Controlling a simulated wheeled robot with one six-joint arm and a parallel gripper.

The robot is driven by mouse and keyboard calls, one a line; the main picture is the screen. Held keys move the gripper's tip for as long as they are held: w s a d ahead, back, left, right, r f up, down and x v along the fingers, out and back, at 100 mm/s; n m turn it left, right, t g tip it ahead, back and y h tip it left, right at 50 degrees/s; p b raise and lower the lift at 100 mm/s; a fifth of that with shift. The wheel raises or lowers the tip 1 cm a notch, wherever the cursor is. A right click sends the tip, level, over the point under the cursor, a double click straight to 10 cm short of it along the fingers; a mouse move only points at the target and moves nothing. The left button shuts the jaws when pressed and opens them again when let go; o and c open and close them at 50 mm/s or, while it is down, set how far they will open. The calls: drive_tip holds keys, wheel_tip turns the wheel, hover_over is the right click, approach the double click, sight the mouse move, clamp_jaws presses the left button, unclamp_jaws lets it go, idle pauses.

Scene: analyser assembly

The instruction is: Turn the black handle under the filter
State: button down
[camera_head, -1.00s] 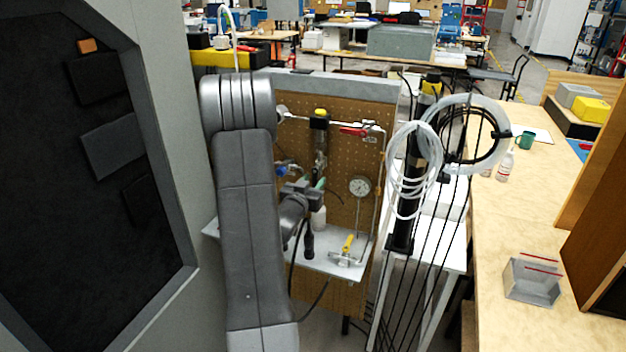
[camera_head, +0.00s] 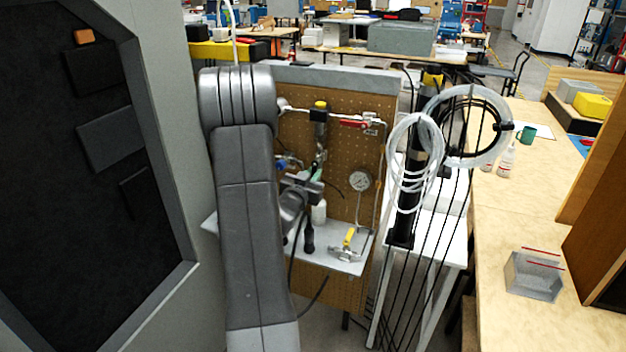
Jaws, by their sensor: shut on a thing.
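The filter (camera_head: 320,113) is a dark unit with a yellow top, mounted upright on the brown pegboard. A narrower body continues below it, down to my gripper. My gripper (camera_head: 312,183) is at the end of my grey arm, just under the filter, and is shut on the black handle. The handle is mostly hidden by the jaws, so its exact angle cannot be told. A green part shows right beside the jaws.
A metal shelf (camera_head: 340,262) below carries a yellow-handled valve (camera_head: 348,240) and a white bottle (camera_head: 319,212). A pressure gauge (camera_head: 359,181) and a red-handled valve (camera_head: 354,123) are to the right. Coiled tubes (camera_head: 470,125) hang further right. A grey cabinet wall (camera_head: 170,130) stands close on the left.

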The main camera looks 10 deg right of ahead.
drive_tip(key=shift+w+a+r+m+b, duration=0.25)
drive_tip(key=shift+a+r+m+b, duration=0.2)
drive_tip(key=shift+m+b, duration=2.4)
drive_tip(key=shift+w+a+r+m+b, duration=0.3)
drive_tip(key=shift+r+m+b, duration=0.2)
drive_tip(key=shift+m+b, duration=2.3)
drive_tip(key=shift+w+a+r+m+b, duration=0.2)
drive_tip(key=shift+a+r+m+b, duration=0.25)
drive_tip(key=shift+m+b, duration=2.4)
drive_tip(key=c, duration=1.4)
unclamp_jaws()
drive_tip(key=v, duration=1.3)
drive_tip(key=shift+s+a, duration=0.2)
drive_tip(key=shift+s, duration=0.15)
